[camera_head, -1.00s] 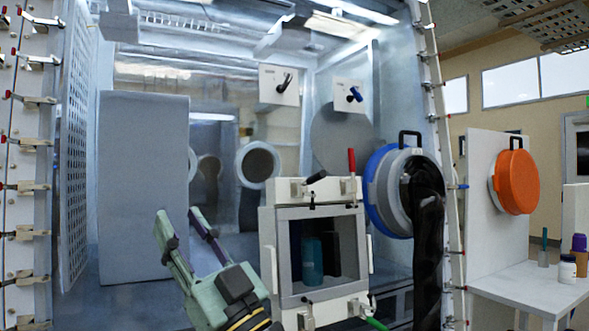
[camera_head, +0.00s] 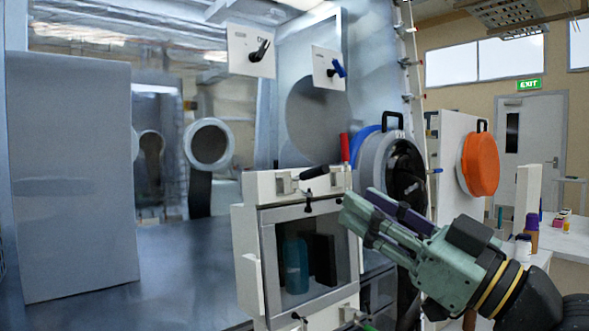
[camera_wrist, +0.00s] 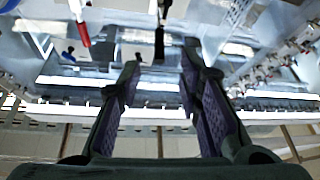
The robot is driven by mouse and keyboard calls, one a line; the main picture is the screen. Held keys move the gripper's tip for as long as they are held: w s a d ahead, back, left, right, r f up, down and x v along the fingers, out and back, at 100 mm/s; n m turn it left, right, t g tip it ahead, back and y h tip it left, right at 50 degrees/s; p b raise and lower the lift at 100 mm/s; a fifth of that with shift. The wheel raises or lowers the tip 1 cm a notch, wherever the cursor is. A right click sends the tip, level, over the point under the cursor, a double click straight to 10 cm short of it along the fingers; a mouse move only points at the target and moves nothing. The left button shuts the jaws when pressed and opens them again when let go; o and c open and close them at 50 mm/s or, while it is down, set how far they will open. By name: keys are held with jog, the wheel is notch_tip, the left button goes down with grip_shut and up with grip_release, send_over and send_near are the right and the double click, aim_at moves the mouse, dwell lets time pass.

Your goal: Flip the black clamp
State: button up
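The black clamp (camera_head: 314,172) has a black handle and sits on the top front edge of a white box with a windowed front. Its handle lies tilted, close to level. My gripper (camera_head: 358,208) is open and empty in front of the box's upper right corner, to the right of the clamp and lower in the head view. In the wrist view my gripper (camera_wrist: 160,65) shows its two fingers well apart. A dark upright handle (camera_wrist: 159,40) appears beyond the gap; I cannot tell for sure that it is the same clamp.
A red-handled clamp (camera_head: 345,148) stands upright right of the black one. The white box (camera_head: 249,240) holds a teal bottle (camera_head: 296,264). A large grey panel (camera_head: 70,180) stands at left. An orange round cover (camera_head: 480,164) and a white table are at right.

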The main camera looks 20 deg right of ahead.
aim_at(316, 172)
jog(key=p+x, duration=0.3)
jog(key=x, duration=0.6)
jog(key=shift+r, duration=0.2)
jog(key=shift+w+a+r, duration=0.15)
jog(key=shift+w+a, duration=0.1)
jog(key=shift+w, duration=0.3)
jog(key=shift+c, duration=0.2)
grip_shut()
